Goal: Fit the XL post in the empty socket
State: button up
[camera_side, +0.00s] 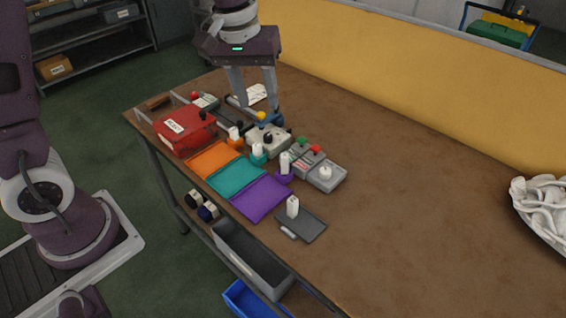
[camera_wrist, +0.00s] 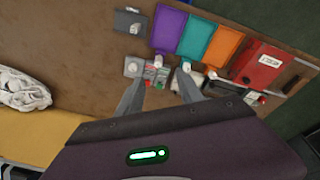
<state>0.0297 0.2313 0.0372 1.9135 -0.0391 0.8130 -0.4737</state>
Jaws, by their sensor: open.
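My gripper (camera_side: 258,112) hangs over the back left of the table, fingers spread and pointing down, with nothing seen held between them. It also shows in the wrist view (camera_wrist: 158,95). White posts stand on an orange base (camera_side: 235,141), a teal base (camera_side: 258,159) and a purple base (camera_side: 284,178), in a row beside the coloured mats. Another white post (camera_side: 293,206) stands upright on a dark plate (camera_side: 314,226). No size mark is readable, so I cannot tell which post is XL. I cannot make out an empty socket; the area by the fingertips is partly covered.
A red box (camera_side: 185,130) stands at the left end. Orange (camera_side: 213,158), teal (camera_side: 236,178) and purple (camera_side: 260,199) mats lie along the front edge. Grey units with coloured knobs (camera_side: 330,182) stand behind the posts. A pile of white cloth (camera_side: 545,205) lies far right. The table between is clear.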

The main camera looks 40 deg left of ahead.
aim_at(285, 156)
jog(key=w+f+n, duration=0.1)
jog(key=w+f, duration=0.1)
jog(key=f, duration=0.2)
jog(key=w+f+n+g, duration=0.1)
jog(key=w+f, duration=0.2)
jog(key=f, duration=0.2)
jog(key=w+f+g, duration=0.1)
jog(key=w+f, duration=0.1)
jog(key=f, duration=0.3)
jog(key=shift+w+f+n, duration=0.1)
jog(key=shift+w+n, duration=0.3)
notch_tip(285, 156, down, 9)
grip_shut()
